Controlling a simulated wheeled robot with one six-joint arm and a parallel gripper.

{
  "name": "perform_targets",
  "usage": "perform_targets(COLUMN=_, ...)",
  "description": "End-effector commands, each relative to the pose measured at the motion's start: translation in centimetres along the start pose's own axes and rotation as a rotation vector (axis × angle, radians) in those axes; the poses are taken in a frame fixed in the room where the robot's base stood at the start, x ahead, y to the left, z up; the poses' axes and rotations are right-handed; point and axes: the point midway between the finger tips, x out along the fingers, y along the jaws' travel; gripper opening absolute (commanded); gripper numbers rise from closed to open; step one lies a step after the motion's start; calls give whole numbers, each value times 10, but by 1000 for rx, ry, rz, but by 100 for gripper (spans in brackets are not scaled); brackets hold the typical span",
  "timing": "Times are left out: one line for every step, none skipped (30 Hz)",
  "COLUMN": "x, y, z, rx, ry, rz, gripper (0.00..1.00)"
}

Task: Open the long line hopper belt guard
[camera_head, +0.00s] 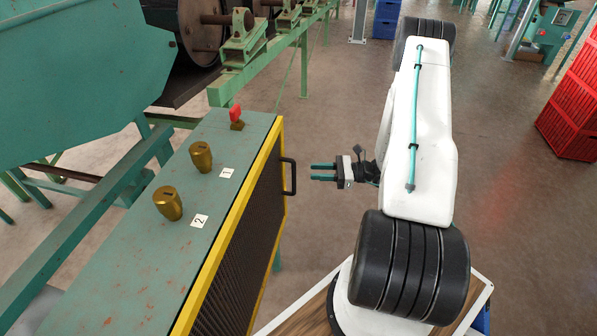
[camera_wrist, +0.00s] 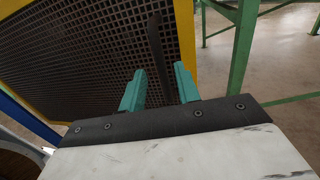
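The belt guard (camera_head: 237,235) is a dark mesh panel in a yellow frame on the side of a green cabinet. It looks closed against the cabinet. Its black bar handle (camera_head: 293,177) stands out near the far end. My gripper (camera_head: 314,172) is to the right of the handle, pointing at it, with a small gap between. In the wrist view the mesh guard (camera_wrist: 85,60) fills the upper left. The dark handle (camera_wrist: 157,45) appears upright between the two teal fingers of my gripper (camera_wrist: 160,72). The fingers are apart and hold nothing.
The cabinet top (camera_head: 130,265) carries two brass knobs (camera_head: 168,203) (camera_head: 201,157) by labels 2 and 1, and a red switch (camera_head: 236,113). Green frame legs (camera_wrist: 241,55) stand beyond the guard. Red crates (camera_head: 572,110) are at the far right.

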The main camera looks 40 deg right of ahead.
Motion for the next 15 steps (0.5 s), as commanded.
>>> perform_targets(x=6, y=0, z=1, rx=3, ry=-6, rz=-1, gripper=32)
perform_targets(x=10, y=0, z=2, rx=4, ry=-9, rz=1, gripper=32)
perform_targets(x=16, y=1, z=2, rx=5, ry=-10, rz=5, gripper=32)
perform_targets(x=20, y=2, z=2, rx=5, ry=-9, rz=8, gripper=32)
perform_targets(x=26, y=2, z=2, rx=5, ry=-9, rz=10, gripper=32)
perform_targets(x=33, y=2, z=2, rx=4, ry=-9, rz=10, gripper=32)
perform_targets(x=39, y=3, z=2, rx=4, ry=-9, rz=12, gripper=32)
perform_targets(x=44, y=3, z=2, rx=4, ry=-9, rz=12, gripper=32)
perform_targets(x=50, y=3, z=2, rx=4, ry=-9, rz=12, gripper=32)
perform_targets(x=55, y=3, z=2, rx=4, ry=-8, rz=13, gripper=32)
perform_targets(x=59, y=3, z=2, rx=4, ry=-8, rz=12, gripper=32)
perform_targets(x=65, y=3, z=2, rx=4, ry=-8, rz=11, gripper=32)
perform_targets(x=68, y=3, z=2, rx=4, ry=-8, rz=11, gripper=32)
perform_targets(x=71, y=3, z=2, rx=4, ry=-8, rz=10, gripper=32)
perform_targets(x=75, y=3, z=3, rx=4, ry=-8, rz=9, gripper=32)
